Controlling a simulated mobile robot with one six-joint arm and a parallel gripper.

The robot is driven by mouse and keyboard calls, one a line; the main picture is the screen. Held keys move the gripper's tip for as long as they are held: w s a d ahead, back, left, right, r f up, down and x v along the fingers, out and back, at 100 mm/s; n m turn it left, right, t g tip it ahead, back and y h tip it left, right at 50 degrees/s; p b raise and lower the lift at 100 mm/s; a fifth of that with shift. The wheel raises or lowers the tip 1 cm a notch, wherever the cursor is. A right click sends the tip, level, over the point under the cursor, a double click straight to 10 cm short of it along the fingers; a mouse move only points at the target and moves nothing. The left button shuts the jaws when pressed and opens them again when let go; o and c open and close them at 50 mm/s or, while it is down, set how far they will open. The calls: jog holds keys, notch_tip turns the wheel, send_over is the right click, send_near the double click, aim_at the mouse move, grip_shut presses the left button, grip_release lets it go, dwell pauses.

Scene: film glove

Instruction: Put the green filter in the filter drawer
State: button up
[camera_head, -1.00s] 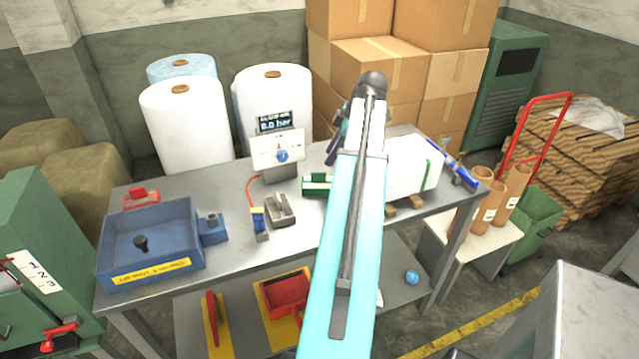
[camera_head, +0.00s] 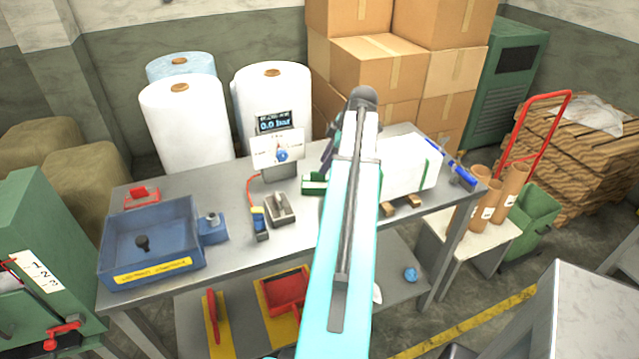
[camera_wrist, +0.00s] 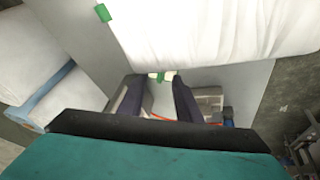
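In the wrist view my gripper (camera_wrist: 161,78) has its dark fingers close about a small green piece, which looks like the green filter (camera_wrist: 160,77); pale patches show on either side of it. It appears to be held at the fingertips, above the bench.
The grey bench (camera_head: 235,240) bears a blue tray (camera_head: 165,268), a grey block (camera_head: 279,208), a gauge stand (camera_head: 278,148) with a red hose, and a white bundle (camera_head: 407,165) with green bands. White rolls (camera_head: 182,120) and cardboard boxes (camera_head: 378,65) stand behind.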

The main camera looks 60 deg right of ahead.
aim_at(321, 183)
jog(key=shift+p+x, duration=0.8)
jog(key=shift+x, duration=0.4)
jog(key=shift+p+x, duration=0.3)
jog(key=shift+x, duration=0.8)
jog(key=shift+s+a, duration=0.1)
jog(key=shift+a, duration=0.05)
jog(key=shift+c, duration=0.2)
grip_shut()
